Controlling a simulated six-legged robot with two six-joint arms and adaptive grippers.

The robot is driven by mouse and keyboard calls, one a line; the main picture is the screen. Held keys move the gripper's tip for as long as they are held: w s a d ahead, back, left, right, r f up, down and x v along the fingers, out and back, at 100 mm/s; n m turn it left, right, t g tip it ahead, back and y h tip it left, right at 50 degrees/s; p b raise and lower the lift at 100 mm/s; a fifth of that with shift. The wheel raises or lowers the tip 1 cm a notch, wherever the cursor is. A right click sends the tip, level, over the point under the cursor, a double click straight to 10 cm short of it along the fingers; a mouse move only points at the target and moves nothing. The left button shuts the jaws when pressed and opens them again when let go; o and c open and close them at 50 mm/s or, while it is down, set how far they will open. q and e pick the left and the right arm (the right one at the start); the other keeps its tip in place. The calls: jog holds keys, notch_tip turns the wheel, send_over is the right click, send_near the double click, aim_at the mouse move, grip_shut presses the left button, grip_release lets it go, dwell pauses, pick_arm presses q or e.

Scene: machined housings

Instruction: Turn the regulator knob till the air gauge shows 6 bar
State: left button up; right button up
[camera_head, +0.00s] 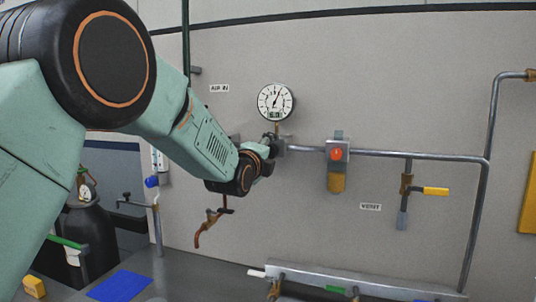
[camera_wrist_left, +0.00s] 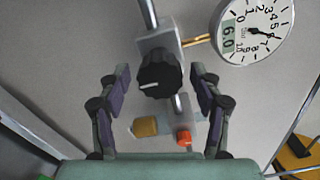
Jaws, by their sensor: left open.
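The black regulator knob (camera_wrist_left: 160,75) with a white pointer line shows in the left wrist view on a grey regulator body (camera_wrist_left: 160,42). My left gripper (camera_wrist_left: 161,72) is open, one finger on each side of the knob, with visible gaps to it in the picture. In the head view my left gripper (camera_head: 267,150) is at the pipe below the gauge and largely hides the knob. The round white air gauge (camera_head: 276,102) stands above it; in the wrist view the gauge (camera_wrist_left: 251,30) has its needle near 6 and its small display seems to read 6.0. My right gripper is out of view.
A pipe (camera_head: 400,155) runs right along the wall. It carries a block with an orange button (camera_head: 336,154) and a yellow-handled valve (camera_head: 435,191). A dark gas cylinder (camera_head: 85,245) stands at left.

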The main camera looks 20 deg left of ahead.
pick_arm(q)
jog(key=s, duration=1.2)
jog(key=shift+a, duration=0.2)
